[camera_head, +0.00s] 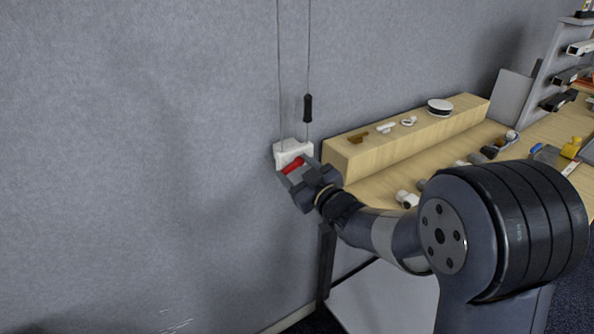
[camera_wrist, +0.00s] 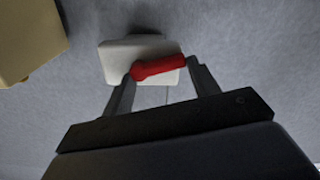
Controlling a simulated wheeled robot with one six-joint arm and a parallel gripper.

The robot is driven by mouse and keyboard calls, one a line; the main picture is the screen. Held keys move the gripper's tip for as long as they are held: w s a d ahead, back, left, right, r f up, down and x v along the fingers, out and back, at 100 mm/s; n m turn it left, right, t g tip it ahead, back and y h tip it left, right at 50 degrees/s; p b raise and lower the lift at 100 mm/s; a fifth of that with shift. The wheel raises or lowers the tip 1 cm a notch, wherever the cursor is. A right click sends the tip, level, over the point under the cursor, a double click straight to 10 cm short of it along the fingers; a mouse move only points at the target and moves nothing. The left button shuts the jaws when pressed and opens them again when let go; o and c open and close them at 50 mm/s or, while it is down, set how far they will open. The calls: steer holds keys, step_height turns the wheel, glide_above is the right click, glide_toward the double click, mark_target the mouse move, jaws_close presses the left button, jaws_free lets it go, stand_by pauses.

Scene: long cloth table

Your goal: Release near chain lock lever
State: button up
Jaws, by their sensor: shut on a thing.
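The chain lock is a white block (camera_head: 291,151) on the grey wall, with two thin cords running up from it. Its red lever (camera_head: 293,165) points out toward my gripper (camera_head: 290,172). In the wrist view the red lever (camera_wrist: 158,67) lies between the two fingertips of my gripper (camera_wrist: 160,78), in front of the white block (camera_wrist: 120,57). My gripper is shut on the lever. The lever's near end and the block's lower edge are partly hidden by my fingers in the head view.
A black weight (camera_head: 308,108) hangs on the right cord above the lock. A wooden step (camera_head: 400,143) with small fittings stands on the table close to the right. The wall to the left is bare. The wooden edge also shows at upper left in the wrist view (camera_wrist: 28,40).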

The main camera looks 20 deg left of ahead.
steer(key=shift+r+m, duration=0.2)
steer(key=shift+m, duration=0.6)
steer(key=o, duration=1)
steer(key=v, duration=1)
steer(key=shift+s+d+b, duration=0.25)
steer(key=shift+d+b, duration=0.05)
